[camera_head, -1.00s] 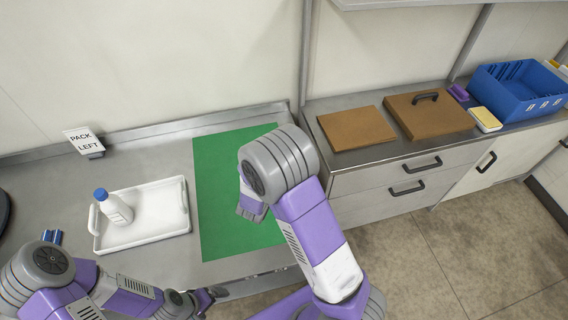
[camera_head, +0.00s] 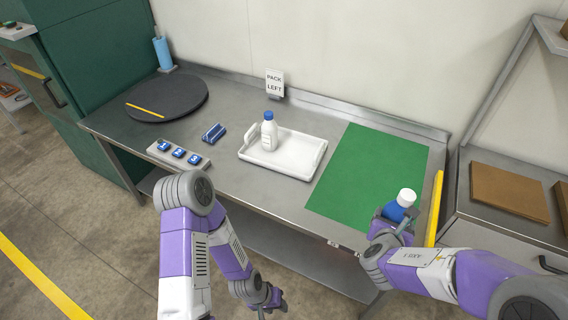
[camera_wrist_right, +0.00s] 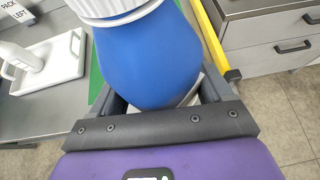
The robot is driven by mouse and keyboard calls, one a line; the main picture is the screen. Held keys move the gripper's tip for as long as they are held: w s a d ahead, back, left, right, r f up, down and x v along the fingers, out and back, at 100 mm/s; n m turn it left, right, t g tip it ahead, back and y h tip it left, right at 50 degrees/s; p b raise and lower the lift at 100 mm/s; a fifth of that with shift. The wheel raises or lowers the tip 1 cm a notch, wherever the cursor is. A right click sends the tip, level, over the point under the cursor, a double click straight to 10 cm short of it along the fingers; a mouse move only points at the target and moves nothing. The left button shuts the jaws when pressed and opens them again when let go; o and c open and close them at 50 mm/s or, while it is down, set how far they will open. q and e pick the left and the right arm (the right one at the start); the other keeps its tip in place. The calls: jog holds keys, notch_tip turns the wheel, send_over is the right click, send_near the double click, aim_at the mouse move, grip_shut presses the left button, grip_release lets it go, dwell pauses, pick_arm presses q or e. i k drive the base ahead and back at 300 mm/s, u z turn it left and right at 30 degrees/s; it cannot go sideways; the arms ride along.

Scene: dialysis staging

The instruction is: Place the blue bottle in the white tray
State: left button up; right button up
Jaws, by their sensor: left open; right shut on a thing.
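The blue bottle (camera_head: 396,211) has a white cap and is upright in my right gripper (camera_head: 390,222), over the right front corner of the green mat. In the right wrist view the blue bottle (camera_wrist_right: 150,55) fills the space between the fingers of my right gripper (camera_wrist_right: 155,100); its lower part is hidden. The white tray (camera_head: 300,171) lies on the steel table, left of the green mat and apart from the held bottle. A white bottle with a blue cap (camera_head: 269,136) stands in its left part. My left gripper (camera_head: 274,304) is open and empty, low in front of the table.
The green mat (camera_head: 365,175) is bare. A yellow bar (camera_head: 435,208) stands just right of the held bottle, at the table's right end. A "PACK LEFT" sign (camera_head: 274,84) stands behind the tray. Numbered blue buttons (camera_head: 179,153) and a dark round plate (camera_head: 170,98) lie left.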

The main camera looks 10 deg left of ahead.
aim_at(297, 155)
jog(key=k, duration=0.1)
jog(key=u, duration=1.75)
jog(key=i, duration=1.4)
jog(key=z, duration=2.2)
